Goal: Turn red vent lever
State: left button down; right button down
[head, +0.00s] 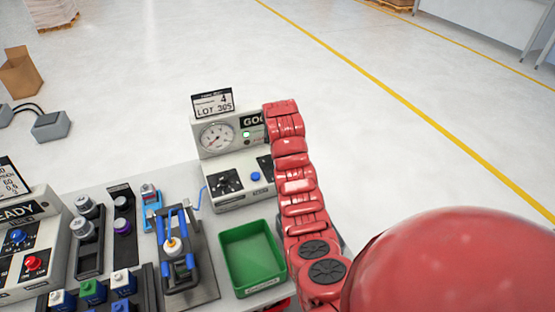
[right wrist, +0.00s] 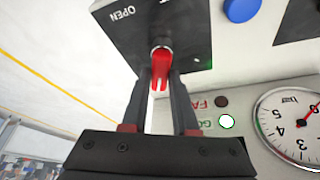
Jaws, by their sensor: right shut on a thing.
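The red vent lever (right wrist: 161,58) stands out from a black panel (right wrist: 125,38) with the word OPEN beside it. My right gripper (right wrist: 160,76) is shut on the lever, with one dark finger on each side. In the head view my red right arm crosses in front of the machine (head: 238,178) and hides the lever and the gripper. The machine has a round gauge (head: 217,137), a lit green lamp (head: 246,134) and a blue button (head: 255,176). My left gripper is not in view.
A green tray (head: 252,258) sits in front of the machine. A clamp fixture with blue handles (head: 178,250) and racks of small parts stand to its left. A second machine (head: 25,235) is at the left edge.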

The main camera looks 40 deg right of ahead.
jog(key=m+b, duration=0.2)
jog(key=b, duration=0.1)
jog(key=shift+s+f+m+g+h, duration=0.1)
jog(key=shift+f+m+g+h, duration=0.15)
jog(key=shift+m+g+h, duration=0.15)
jog(key=shift+s+d+r+m+g+b, duration=0.15)
jog(key=shift+m+g+b, duration=0.15)
jog(key=shift+m+b, duration=0.55)
jog(key=c, duration=0.7)
grip_release()
jog(key=shift+r, duration=0.15)
jog(key=v, duration=1.7)
jog(key=shift+a, duration=0.3)
